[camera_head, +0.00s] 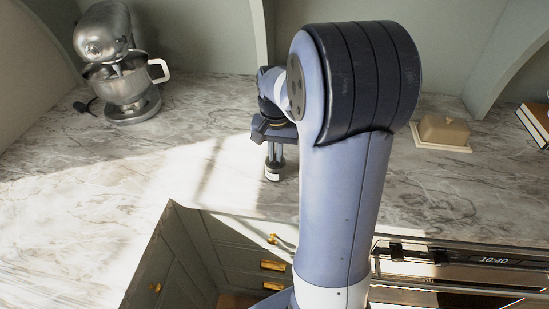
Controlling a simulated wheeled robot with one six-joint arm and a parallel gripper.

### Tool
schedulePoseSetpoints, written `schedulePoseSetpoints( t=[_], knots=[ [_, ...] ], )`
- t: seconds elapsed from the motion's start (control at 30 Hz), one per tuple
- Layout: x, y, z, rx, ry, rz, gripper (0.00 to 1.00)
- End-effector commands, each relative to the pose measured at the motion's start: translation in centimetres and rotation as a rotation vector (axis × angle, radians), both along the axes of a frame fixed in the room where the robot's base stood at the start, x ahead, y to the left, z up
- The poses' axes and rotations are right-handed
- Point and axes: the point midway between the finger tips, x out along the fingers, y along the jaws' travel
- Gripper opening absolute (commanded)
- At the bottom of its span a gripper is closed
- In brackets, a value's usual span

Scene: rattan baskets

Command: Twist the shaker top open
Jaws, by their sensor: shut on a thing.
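The shaker (272,173) stands upright on the marble counter, near the inner corner of its front edge. It is small, with a pale lower part showing. My gripper (273,155) points down from above and is shut on the shaker at its top. The fingers and my arm hide most of the shaker top, so I cannot tell whether it is loose or tight.
A silver stand mixer (115,65) with a bowl stands at the back left. A covered butter dish (443,132) sits at the right, with books (537,122) beyond it. Drawers with brass handles (273,266) and an oven (470,258) lie below the counter edge.

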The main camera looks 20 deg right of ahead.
Motion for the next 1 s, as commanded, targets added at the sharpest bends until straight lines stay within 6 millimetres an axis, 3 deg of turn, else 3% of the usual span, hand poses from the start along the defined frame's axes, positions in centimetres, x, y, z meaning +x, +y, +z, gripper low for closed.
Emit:
schedulePoseSetpoints(
  t=[0.2, 0.63, 1.0],
  knots=[
    [-0.04, 0.01, -0.03, 0.001, 0.003, 0.200, 0.00],
    [-0.05, 0.01, -0.05, 0.000, 0.002, 0.270, 0.00],
    [-0.07, 0.02, -0.04, 0.001, 0.003, 0.661, 0.00]
  ],
)
